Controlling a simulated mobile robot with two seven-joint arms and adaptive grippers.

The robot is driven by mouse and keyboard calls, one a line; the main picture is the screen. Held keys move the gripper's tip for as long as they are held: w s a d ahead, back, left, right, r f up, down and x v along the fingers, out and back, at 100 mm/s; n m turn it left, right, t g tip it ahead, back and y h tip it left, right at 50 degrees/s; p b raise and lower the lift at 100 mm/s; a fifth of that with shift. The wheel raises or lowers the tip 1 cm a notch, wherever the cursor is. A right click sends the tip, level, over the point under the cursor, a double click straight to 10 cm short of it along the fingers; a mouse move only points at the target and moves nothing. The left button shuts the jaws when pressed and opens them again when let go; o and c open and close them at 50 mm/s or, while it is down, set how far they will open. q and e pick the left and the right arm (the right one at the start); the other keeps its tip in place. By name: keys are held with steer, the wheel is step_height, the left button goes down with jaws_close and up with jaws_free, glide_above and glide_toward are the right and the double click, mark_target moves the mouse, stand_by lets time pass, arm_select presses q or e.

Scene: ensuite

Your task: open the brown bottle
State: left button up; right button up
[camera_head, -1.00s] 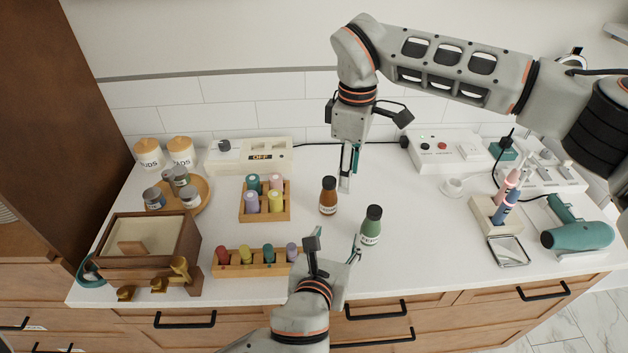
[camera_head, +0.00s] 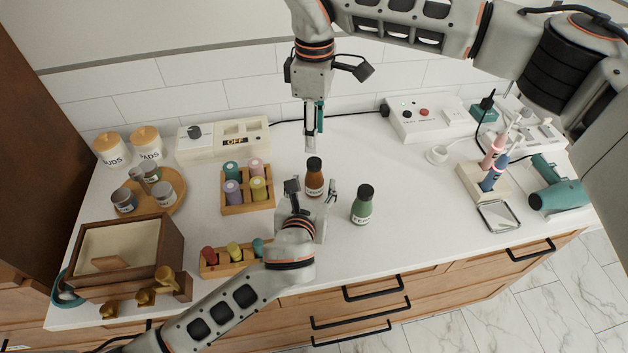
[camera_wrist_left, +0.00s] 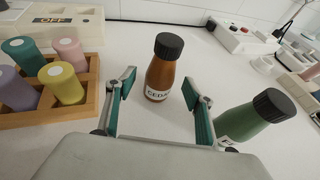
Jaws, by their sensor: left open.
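The brown bottle (camera_head: 314,180) stands upright on the white counter with its dark cap on. In the left wrist view the brown bottle (camera_wrist_left: 160,75) shows a white label and stands just ahead of and between my left fingers. My left gripper (camera_head: 318,190) is open and empty, low over the counter at the near side of the bottle; it also shows in the left wrist view (camera_wrist_left: 158,95). My right gripper (camera_head: 311,135) points down just behind and above the bottle; its fingers look close together, with the gap hard to make out.
A green bottle (camera_head: 362,205) stands close to the right of my left gripper. Wooden racks of coloured bottles (camera_head: 249,208) (camera_head: 220,268) stand to the left. A wooden box (camera_head: 120,285) is at the near left. The counter between the green bottle and the toothbrush stand (camera_head: 478,186) is clear.

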mark_target(314, 161)
arm_select(q)
steer(key=shift+x, duration=0.75)
jaws_close()
arm_select(e)
steer(key=m, duration=0.4)
steer(key=shift+f+m, duration=0.3)
steer(key=shift+f, duration=3.7)
jaws_close()
